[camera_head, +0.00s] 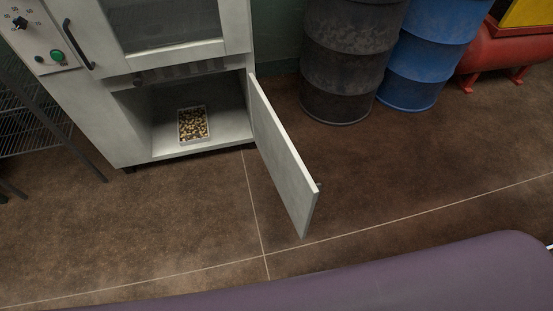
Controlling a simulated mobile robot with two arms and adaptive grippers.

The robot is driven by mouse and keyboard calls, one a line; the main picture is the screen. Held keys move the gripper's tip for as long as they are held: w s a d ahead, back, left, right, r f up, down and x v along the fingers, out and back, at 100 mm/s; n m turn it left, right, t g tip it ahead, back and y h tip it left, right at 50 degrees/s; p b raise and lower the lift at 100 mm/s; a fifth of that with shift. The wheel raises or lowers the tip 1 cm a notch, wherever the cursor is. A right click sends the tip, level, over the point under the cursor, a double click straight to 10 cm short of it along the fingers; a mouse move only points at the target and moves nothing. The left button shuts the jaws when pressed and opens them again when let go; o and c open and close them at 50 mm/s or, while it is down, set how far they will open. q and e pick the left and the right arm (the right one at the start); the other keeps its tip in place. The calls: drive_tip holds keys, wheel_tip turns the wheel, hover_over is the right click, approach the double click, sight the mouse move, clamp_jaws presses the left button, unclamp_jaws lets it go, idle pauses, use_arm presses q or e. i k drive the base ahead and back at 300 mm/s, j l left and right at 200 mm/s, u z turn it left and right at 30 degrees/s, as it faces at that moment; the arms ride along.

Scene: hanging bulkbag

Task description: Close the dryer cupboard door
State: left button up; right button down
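The dryer (95,110) is a grey-white cabinet at the upper left. Its lower cupboard door (281,155) is hinged on the right side and stands wide open, swung out over the floor. A small knob shows on the door's far face, near its free edge. Inside the open cupboard (229,120) a white tray (181,142) holds small light-coloured pieces. Neither of my grippers is in view.
A black barrel (345,60) and a blue barrel (425,55) stand right of the dryer, with red equipment (500,52) beyond. A wire rack (35,125) stands at the left. A purple rounded surface (400,280) fills the bottom foreground. Brown floor between is clear.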

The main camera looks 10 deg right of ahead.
sight(298, 192)
drive_tip(key=i+l+u, duration=0.1)
drive_tip(key=l+u, duration=0.4)
drive_tip(key=l, duration=0.55)
drive_tip(key=l+u, duration=0.5)
drive_tip(key=l, duration=0.55)
drive_tip(key=k, duration=0.05)
